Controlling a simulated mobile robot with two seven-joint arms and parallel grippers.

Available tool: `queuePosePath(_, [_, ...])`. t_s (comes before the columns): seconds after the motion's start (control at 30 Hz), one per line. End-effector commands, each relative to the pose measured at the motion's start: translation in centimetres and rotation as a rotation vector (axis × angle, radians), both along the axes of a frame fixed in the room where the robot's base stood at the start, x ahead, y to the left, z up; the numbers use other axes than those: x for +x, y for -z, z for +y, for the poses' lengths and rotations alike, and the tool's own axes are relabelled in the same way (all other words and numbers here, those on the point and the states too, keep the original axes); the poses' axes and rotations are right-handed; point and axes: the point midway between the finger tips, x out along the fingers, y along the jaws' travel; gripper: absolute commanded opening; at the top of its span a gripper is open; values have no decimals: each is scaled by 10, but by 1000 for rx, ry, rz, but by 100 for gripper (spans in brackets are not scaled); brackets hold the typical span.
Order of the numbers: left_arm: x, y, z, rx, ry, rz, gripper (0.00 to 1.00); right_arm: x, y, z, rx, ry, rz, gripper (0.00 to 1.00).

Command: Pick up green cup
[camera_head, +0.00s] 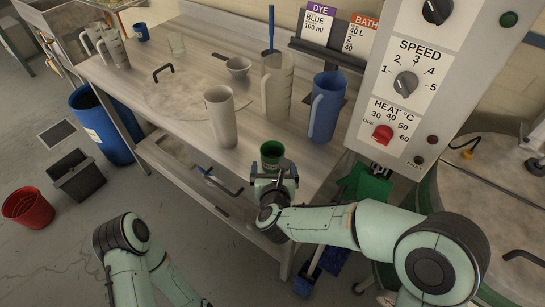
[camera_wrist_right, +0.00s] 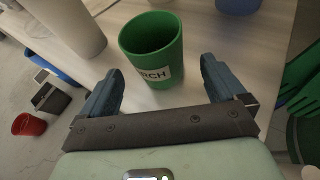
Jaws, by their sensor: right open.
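The green cup (camera_head: 271,153) stands upright near the front edge of the wooden table (camera_head: 180,125). In the right wrist view the green cup (camera_wrist_right: 152,50) shows a white label ending in "RCH". My right gripper (camera_head: 274,172) is at the cup's near side. In the wrist view the right gripper (camera_wrist_right: 155,85) is open, its two blue-grey fingers apart, one toward each side of the cup's lower part.
A beige cylinder (camera_head: 221,117), a tall beige pitcher (camera_head: 278,88) and a blue pitcher (camera_head: 325,108) stand behind the cup. The control panel (camera_head: 410,85) rises at the right. A green thing (camera_head: 366,187) hangs right of my gripper.

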Motion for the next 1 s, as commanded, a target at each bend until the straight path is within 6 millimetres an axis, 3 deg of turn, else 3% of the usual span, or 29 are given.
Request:
queuePosePath(0.17, [2,-5,0,0,0,-2,43,12,5,0,-2,2,1,97])
queuePosePath(0.43, [9,-20,0,0,0,-10,43,47,20,4,-2,1,1,97])
queuePosePath(0.73, [9,-20,0,0,0,-10,43,52,24,4,-1,0,1,97])
queuePosePath(0.77, [9,-20,0,0,0,-10,43,52,24,4,-1,0,1,94])
queuePosePath(0.93, [9,-20,0,0,0,-10,43,52,23,4,-1,0,1,41])
queuePosePath(1.0, [9,-20,0,0,0,-10,43,52,23,4,-1,1,0,40])
